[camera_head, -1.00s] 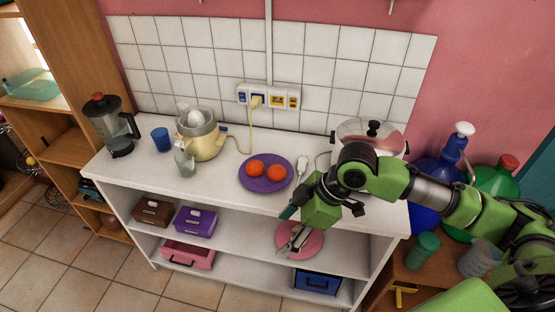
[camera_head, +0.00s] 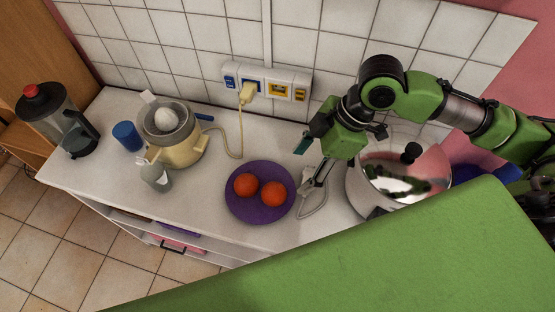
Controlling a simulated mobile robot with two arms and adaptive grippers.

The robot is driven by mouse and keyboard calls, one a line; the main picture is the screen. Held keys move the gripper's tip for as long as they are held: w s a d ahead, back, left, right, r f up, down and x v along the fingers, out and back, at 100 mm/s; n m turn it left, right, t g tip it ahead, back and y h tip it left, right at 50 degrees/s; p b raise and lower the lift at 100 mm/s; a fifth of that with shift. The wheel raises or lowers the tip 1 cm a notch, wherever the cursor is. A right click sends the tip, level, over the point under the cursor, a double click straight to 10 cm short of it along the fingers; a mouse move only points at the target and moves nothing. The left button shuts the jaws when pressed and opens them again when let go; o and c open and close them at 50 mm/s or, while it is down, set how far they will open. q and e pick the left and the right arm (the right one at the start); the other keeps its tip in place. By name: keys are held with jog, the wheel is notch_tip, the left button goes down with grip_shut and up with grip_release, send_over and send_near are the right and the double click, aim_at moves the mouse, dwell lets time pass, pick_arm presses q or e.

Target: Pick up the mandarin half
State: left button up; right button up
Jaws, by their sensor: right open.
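Two round orange-red fruits, the left one (camera_head: 246,185) and the right one (camera_head: 273,194), lie side by side on a purple plate (camera_head: 260,215) on the white counter. They look like mandarin pieces, but I cannot tell from here which is cut in half. My right gripper (camera_head: 309,187) is open and empty. It points down just right of the plate, apart from the fruits in the picture. My left gripper is not in view.
A steel pot (camera_head: 385,187) with a lid stands right of my right gripper. A cream juicer (camera_head: 180,150), a small bottle (camera_head: 156,177), a blue cup (camera_head: 127,136) and a blender jug (camera_head: 58,122) stand left. My own green body part hides the lower right.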

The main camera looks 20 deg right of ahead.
send_near(278, 189)
jog(key=f, duration=0.2)
jog(key=a, duration=0.1)
jog(key=f+p, duration=0.1)
jog(key=shift+s+a+f, duration=0.25)
jog(key=shift+f, duration=0.1)
jog(key=shift+w+p+x, duration=0.2)
jog(key=shift+p+x, duration=0.25)
jog(key=shift+x, duration=0.45)
jog(key=x, duration=0.1)
jog(key=p+x, duration=0.1)
jog(key=x, duration=0.1)
jog(key=shift+w+a+f, duration=0.1)
jog(key=shift+w+f, duration=0.05)
jog(key=shift+w, duration=0.15)
jog(key=shift+a+f, duration=0.1)
jog(key=shift+f, duration=0.2)
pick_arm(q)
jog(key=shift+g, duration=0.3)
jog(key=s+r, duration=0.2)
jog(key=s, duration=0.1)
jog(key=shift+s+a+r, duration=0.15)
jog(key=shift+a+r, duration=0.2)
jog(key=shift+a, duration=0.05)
pick_arm(e)
jog(key=c, duration=1.1)
